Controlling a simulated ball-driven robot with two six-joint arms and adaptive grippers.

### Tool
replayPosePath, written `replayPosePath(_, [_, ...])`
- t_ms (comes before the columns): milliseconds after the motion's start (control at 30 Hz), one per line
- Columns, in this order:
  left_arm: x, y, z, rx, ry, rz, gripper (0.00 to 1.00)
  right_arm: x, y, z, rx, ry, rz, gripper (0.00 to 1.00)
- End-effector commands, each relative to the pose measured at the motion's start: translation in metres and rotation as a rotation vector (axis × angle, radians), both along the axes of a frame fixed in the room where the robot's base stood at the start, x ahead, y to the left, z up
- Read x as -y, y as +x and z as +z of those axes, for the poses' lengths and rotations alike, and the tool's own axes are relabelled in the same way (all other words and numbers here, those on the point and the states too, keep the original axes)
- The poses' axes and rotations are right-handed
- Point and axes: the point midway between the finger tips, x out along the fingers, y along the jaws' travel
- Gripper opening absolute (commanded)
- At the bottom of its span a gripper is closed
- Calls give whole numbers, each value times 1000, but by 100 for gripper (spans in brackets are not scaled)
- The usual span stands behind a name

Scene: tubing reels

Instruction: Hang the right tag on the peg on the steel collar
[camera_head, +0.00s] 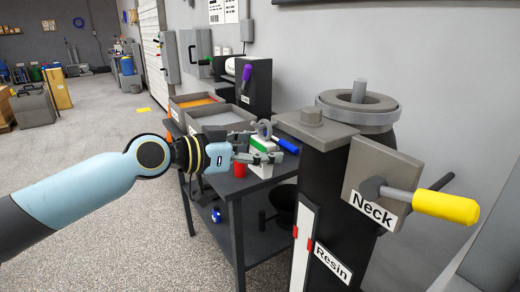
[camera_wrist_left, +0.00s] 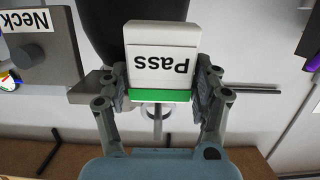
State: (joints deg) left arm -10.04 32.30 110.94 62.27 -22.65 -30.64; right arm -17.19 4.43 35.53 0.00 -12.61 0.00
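My left gripper (camera_head: 268,157) is shut on a white tag with a green band (camera_head: 262,146). In the left wrist view the tag (camera_wrist_left: 162,50) reads "Pass" upside down, with a finger against each side. The grey round collar (camera_head: 385,117) tops the black machine at the right, with a short upright grey peg (camera_head: 359,91) at its middle. The held tag is left of the collar and apart from it. A grey curved piece shows just above the tag; I cannot tell what it belongs to. My right gripper is out of view.
A grey block labelled "Neck" (camera_head: 365,180) has a yellow-handled lever (camera_head: 445,206) reaching right. A dark table (camera_head: 232,190) behind my gripper carries an orange-filled tray (camera_head: 183,98), a grey tray (camera_head: 222,118) and a blue-handled item (camera_head: 285,145). Open floor lies left.

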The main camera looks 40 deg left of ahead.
Motion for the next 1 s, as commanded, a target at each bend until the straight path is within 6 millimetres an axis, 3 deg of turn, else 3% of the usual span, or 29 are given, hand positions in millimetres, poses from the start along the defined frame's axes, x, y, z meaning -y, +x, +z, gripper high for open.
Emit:
replayPosePath(33, [0, 0, 0, 0, 0, 0, 74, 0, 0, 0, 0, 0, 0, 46])
replayPosePath(100, [0, 0, 0, 0, 0, 0, 83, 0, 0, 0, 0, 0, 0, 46])
replayPosePath(467, [0, 0, 5, 1, 3, -2, 84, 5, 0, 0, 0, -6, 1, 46])
replayPosePath(800, [0, 0, 68, 4, 7, -3, 84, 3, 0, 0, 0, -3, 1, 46])
replayPosePath(1000, [0, 0, 95, 2, 3, -1, 84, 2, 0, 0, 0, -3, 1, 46])
